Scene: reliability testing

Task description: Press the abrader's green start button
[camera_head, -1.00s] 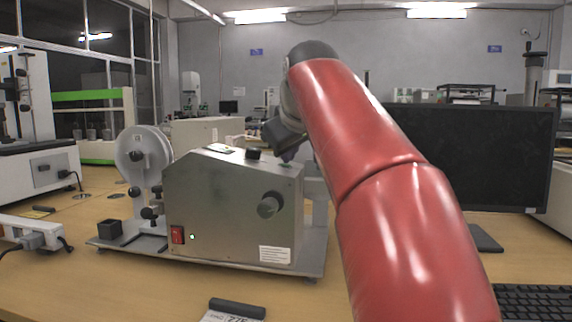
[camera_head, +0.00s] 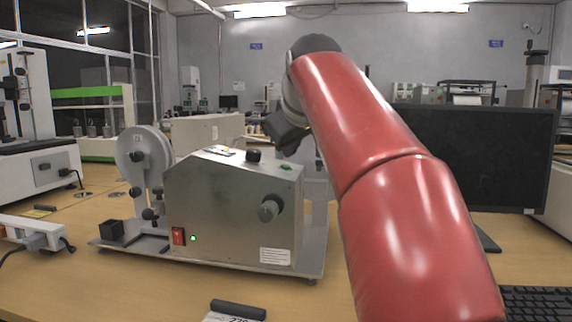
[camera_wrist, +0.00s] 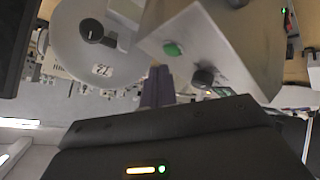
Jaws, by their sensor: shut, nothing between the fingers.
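The abrader (camera_head: 235,205) is a grey metal machine on a base plate on the bench. Its green start button (camera_head: 286,167) is on the top panel, near the right end. In the wrist view the green button (camera_wrist: 172,49) shows on the pale panel, with a black knob (camera_wrist: 204,77) nearby. My gripper (camera_wrist: 158,88) is shut and empty, its purple-grey fingertips apart from the button in the picture. In the head view the gripper's dark body (camera_head: 285,130) is above and behind the machine's top; its fingertips are hard to make out there.
A red rocker switch (camera_head: 178,236) and a large knob (camera_head: 270,208) are on the abrader's front. A round disc (camera_head: 143,155) stands at its left. A black monitor (camera_head: 480,155) stands to the right, beyond my red arm. A power strip (camera_head: 30,232) lies at left.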

